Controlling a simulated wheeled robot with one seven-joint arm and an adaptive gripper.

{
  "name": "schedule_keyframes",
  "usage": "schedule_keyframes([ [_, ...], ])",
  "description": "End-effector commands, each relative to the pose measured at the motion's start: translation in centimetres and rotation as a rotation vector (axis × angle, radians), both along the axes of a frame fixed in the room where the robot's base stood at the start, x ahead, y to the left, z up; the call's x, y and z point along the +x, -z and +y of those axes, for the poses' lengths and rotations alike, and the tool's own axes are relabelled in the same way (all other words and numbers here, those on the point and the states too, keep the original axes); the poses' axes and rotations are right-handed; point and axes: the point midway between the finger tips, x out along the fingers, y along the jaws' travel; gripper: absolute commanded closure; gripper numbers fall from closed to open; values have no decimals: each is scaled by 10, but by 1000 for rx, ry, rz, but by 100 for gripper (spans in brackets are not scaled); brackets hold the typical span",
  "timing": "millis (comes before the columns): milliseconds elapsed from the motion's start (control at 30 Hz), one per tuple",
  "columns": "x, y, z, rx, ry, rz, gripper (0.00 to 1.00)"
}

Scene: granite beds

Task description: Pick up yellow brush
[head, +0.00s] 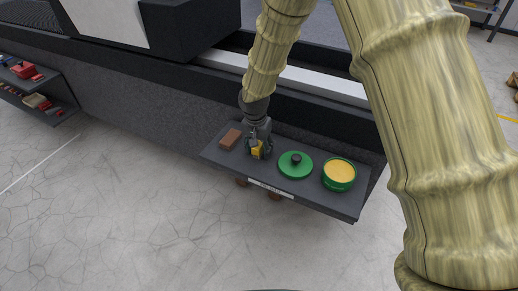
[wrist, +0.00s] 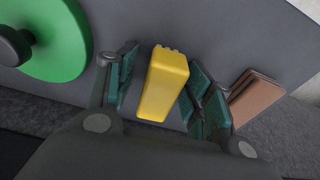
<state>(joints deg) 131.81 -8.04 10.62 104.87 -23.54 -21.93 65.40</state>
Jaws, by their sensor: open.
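The yellow brush (wrist: 163,85) stands out between the two open fingers of my gripper (wrist: 158,95) in the wrist view. Gaps show on both sides of it, clearer on the left; on the right the finger is very close, and I cannot tell if it touches. In the head view the brush (head: 257,150) is a small yellow patch, partly hidden by my gripper (head: 259,147), which points down over the dark grey shelf (head: 314,195). The underside of the brush is hidden.
A brown block (head: 230,139) lies left of the gripper on the shelf. A green disc with a black knob (head: 295,170) and a green round tin with yellow contents (head: 339,175) are to the right. A dark machine bed wall (head: 150,85) rises behind the shelf.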

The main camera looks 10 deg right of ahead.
Motion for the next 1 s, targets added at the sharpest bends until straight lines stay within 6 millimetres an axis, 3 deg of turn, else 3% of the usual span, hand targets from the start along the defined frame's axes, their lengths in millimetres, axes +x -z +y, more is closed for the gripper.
schedule_keyframes([
  [167,0,0,0,0,0,0,48],
  [467,0,0,0,0,1,0,99],
  [767,0,-2,0,0,1,0,99],
  [1000,0,-19,-1,0,2,-1,99],
])
